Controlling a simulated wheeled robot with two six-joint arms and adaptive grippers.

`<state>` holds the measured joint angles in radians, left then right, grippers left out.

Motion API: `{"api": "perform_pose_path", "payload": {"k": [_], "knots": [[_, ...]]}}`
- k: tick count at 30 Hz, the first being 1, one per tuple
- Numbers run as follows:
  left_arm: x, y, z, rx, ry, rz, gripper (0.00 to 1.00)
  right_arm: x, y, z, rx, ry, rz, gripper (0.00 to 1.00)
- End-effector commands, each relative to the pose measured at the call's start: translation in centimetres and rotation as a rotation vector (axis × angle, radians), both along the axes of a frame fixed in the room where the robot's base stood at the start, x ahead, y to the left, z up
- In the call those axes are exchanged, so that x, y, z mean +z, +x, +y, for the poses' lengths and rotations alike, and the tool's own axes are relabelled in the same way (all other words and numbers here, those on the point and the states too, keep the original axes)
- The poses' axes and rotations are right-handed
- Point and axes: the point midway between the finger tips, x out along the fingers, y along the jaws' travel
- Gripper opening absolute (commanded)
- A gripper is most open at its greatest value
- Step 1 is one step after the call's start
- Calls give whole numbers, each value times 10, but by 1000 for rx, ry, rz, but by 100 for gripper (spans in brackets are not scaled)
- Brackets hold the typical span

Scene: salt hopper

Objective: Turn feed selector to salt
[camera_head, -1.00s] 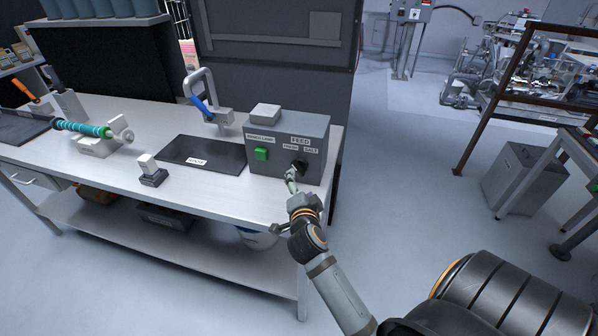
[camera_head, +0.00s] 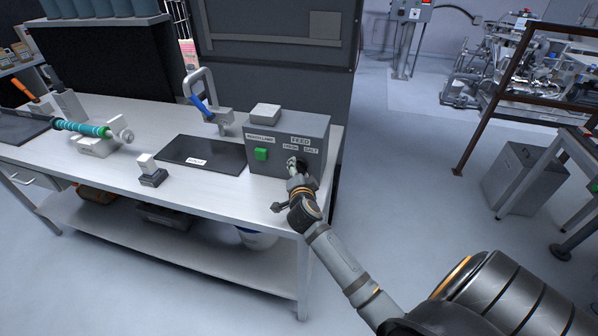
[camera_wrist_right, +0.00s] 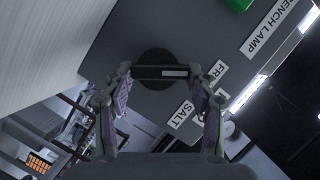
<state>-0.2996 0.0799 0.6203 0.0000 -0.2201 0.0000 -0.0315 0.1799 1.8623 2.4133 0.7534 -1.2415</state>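The grey feed box (camera_head: 288,140) stands on the bench's right end, with FRESH and SALT labels above its selector. In the right wrist view the selector knob (camera_wrist_right: 158,70) is a black disc with a raised bar; the bar's white mark lies toward the partly hidden FRESH label (camera_wrist_right: 216,74). The SALT label (camera_wrist_right: 181,115) is below right. My right gripper (camera_head: 298,166) is at the selector and hides most of it in the head view. Its fingers (camera_wrist_right: 160,80) are spread at either end of the bar; contact is unclear. My left gripper is not in view.
A green button (camera_head: 261,154) sits left of the selector under a bench lamp label. A dark mat (camera_head: 202,154), a small block-like device (camera_head: 151,172) and a blue-handled clamp (camera_head: 208,104) are farther left on the bench (camera_head: 222,197).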

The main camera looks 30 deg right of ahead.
Motion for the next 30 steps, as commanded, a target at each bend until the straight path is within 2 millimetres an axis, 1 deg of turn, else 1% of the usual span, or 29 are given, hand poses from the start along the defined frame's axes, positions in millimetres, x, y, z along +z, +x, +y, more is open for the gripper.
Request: {"api": "perform_pose_path", "payload": {"k": [1,3,6,12,17,23,30], "knots": [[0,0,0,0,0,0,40,0,0,0,0,0,0,45],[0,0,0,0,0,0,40,0,0,0,0,0,0,36],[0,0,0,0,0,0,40,0,0,0,0,0,0,25],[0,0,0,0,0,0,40,-1,0,0,0,11,-11,25],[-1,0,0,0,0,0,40,-2,-1,-1,0,47,-55,25],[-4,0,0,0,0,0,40,-4,-2,-1,0,139,-161,25],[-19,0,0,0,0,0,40,-8,-2,-2,1,283,-333,25]]}}
